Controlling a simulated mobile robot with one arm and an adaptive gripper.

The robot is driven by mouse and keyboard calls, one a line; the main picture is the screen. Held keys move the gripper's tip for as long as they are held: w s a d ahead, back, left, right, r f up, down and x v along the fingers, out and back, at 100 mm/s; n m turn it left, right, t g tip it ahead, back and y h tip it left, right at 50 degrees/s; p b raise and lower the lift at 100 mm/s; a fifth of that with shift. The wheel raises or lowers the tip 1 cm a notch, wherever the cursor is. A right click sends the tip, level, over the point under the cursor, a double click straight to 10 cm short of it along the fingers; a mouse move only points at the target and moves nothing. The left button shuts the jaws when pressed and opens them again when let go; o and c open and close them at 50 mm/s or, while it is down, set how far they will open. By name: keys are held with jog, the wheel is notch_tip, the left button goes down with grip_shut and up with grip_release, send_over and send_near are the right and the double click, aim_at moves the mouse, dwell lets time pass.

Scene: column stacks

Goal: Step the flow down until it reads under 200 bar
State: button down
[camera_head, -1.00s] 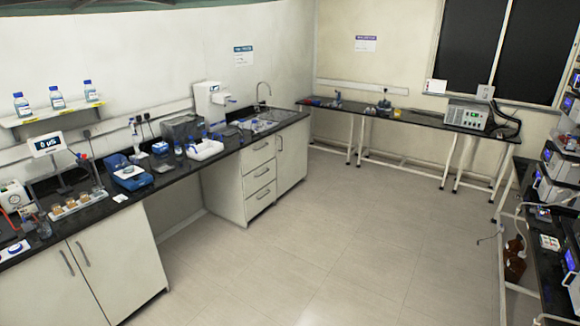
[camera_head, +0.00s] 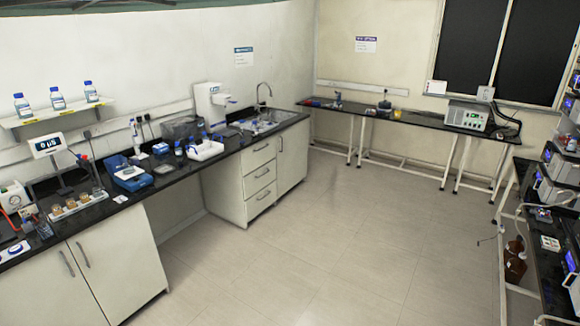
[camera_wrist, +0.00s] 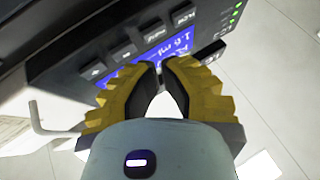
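In the wrist view a dark instrument panel (camera_wrist: 70,66) carries a lit blue display (camera_wrist: 180,42) and a row of labelled buttons (camera_wrist: 124,50). The display appears rotated and is partly hidden by my fingers. A flow figure that looks like 1.6 ml shows in part; I cannot read a pressure in bar. My gripper (camera_wrist: 161,68) has yellow fingers with dark pads. Its tips come together just in front of the display, with nothing between them. I cannot tell whether they touch the panel. In the head view stacked instruments with blue screens (camera_head: 560,170) stand at the right edge.
Green lights (camera_wrist: 234,18) glow at the panel's end. In the head view a dark bench (camera_head: 545,262) runs along the right, with brown bottles (camera_head: 515,265) below it. A long bench (camera_head: 180,172) with glassware lines the left wall. The floor (camera_head: 300,250) between is clear.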

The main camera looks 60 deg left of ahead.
jog(key=shift+w+d, duration=0.2)
jog(key=shift+d, duration=0.2)
jog(key=shift+w+d+b, duration=0.2)
jog(key=shift+d+b, duration=0.15)
dwell(0.8)
jog(key=shift+a, duration=0.1)
jog(key=shift+s+a+p, duration=0.3)
jog(key=shift+a+p, duration=0.25)
jog(key=shift+a, duration=0.15)
jog(key=shift+s+a+p, duration=0.3)
jog(key=shift+s+a, duration=0.05)
jog(key=shift+a, duration=0.4)
jog(key=shift+s+a+p, duration=0.3)
jog(key=shift+a+p, duration=0.05)
jog(key=shift+a, duration=0.45)
jog(key=shift+s+a+p, duration=0.3)
jog(key=shift+s+a, duration=0.05)
jog(key=shift+a, duration=0.4)
